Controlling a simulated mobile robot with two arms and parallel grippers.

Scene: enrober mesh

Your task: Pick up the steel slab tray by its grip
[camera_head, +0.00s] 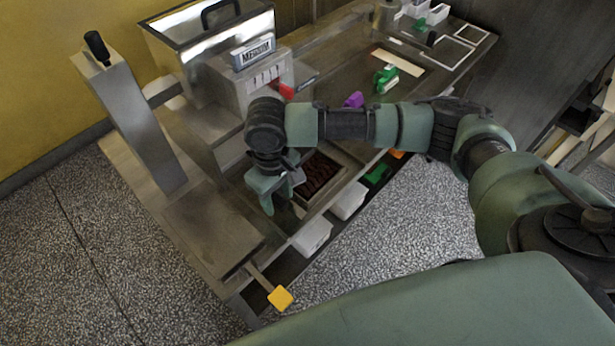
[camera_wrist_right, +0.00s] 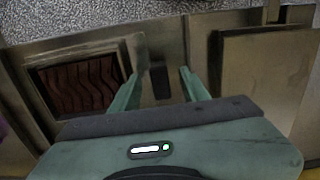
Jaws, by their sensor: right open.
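The steel slab tray (camera_head: 334,191) holds dark brown, ridged contents and sits in the worktop, partly hidden by my right arm in the head view. In the right wrist view the tray (camera_wrist_right: 85,50) lies left of my fingers. A dark upright block, seemingly its grip (camera_wrist_right: 160,82), shows between the two fingers, with space on both sides. My right gripper (camera_head: 270,203) is open and points down beside the tray's left side; its fingers also show in the wrist view (camera_wrist_right: 162,75). Whether they reach down to the grip's height is unclear. My left gripper is out of view.
A flat steel plate (camera_head: 205,228) with a yellow-ended handle (camera_head: 280,298) lies left of the gripper. White bins (camera_head: 312,236) hang at the front edge. A tall steel post (camera_head: 135,115) and a machine (camera_head: 250,80) stand behind. Purple (camera_head: 354,100) and green (camera_head: 385,78) items lie farther right.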

